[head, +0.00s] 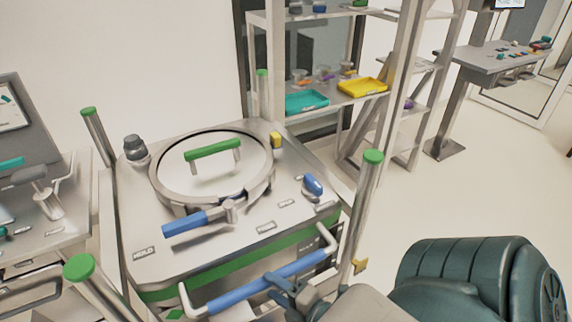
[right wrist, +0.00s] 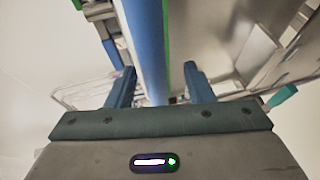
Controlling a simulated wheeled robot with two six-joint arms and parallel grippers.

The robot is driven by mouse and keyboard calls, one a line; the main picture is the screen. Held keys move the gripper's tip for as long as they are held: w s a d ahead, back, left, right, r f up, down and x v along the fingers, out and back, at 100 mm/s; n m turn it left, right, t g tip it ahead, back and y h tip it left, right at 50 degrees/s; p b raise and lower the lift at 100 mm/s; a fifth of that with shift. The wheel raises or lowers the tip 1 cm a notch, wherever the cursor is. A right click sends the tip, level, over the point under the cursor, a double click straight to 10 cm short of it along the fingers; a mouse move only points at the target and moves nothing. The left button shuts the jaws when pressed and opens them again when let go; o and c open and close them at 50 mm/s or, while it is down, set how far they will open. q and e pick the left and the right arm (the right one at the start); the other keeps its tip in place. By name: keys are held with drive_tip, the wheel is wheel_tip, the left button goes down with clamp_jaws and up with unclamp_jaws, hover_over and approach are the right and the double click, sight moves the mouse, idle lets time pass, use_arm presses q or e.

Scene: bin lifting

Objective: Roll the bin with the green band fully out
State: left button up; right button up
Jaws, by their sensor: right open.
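The bin with the green band (head: 235,268) is a steel box with a round clear-topped lid, a green lid handle (head: 212,150) and a blue clamp lever (head: 197,221). A blue push bar (head: 240,290) runs along its near side. My right gripper (head: 283,287) is open at the right part of this bar. In the right wrist view the blue bar (right wrist: 145,45) passes between the two spread fingers (right wrist: 160,78); contact cannot be told. My left gripper is not in view. The bin's wheels and floor contact are hidden.
Another steel unit (head: 60,235) is close on the left. A shelf rack with a teal tray (head: 306,102) and yellow tray (head: 362,87) stands behind. Floor is clear at right.

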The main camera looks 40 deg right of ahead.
drive_tip(key=b+v, duration=0.7)
drive_tip(key=shift+f, duration=0.2)
drive_tip(key=shift+s+d, duration=0.1)
idle(0.5)
